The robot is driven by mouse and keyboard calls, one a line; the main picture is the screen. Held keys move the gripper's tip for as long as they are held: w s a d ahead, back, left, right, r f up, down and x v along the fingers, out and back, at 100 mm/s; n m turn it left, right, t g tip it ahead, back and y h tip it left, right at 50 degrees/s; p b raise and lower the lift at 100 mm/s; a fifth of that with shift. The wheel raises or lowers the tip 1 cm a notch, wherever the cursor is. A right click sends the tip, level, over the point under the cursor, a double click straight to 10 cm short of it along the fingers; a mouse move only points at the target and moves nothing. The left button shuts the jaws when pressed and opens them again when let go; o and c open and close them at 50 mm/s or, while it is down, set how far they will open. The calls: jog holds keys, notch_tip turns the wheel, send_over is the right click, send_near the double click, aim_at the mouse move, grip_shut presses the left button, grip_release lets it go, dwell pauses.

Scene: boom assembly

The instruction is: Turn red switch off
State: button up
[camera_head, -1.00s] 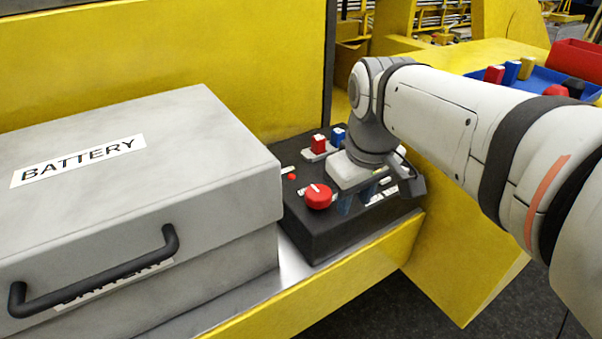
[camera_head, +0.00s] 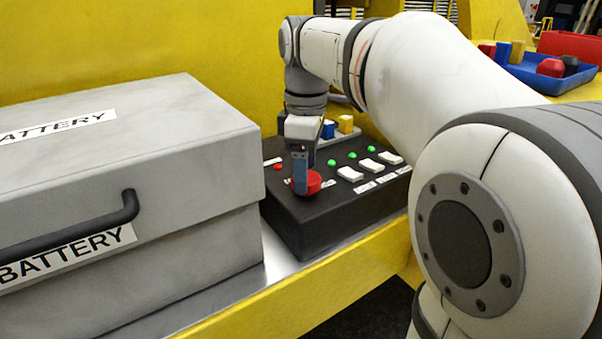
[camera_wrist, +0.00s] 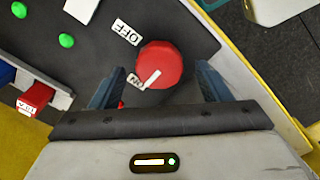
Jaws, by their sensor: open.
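The red switch (camera_head: 314,182) is a round red knob on top of a black control box (camera_head: 345,206). In the wrist view the knob (camera_wrist: 160,60) has a white pointer aimed toward the ON label (camera_wrist: 135,80). The OFF label (camera_wrist: 126,32) lies at its upper left. My gripper (camera_head: 301,188) is pointed down over the knob and partly hides it in the head view. In the wrist view my gripper (camera_wrist: 163,72) is open, with one finger on each side of the knob. A gap shows between each finger and the knob.
A grey battery box (camera_head: 190,150) with a black handle stands close left of the control box. Green lights (camera_head: 354,155), white buttons (camera_head: 350,174) and a small red light (camera_head: 278,167) share the panel. A blue tray (camera_head: 545,82) with coloured blocks sits at the back right.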

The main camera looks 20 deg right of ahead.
jog(key=shift+f, duration=0.8)
jog(key=shift+c, duration=0.5)
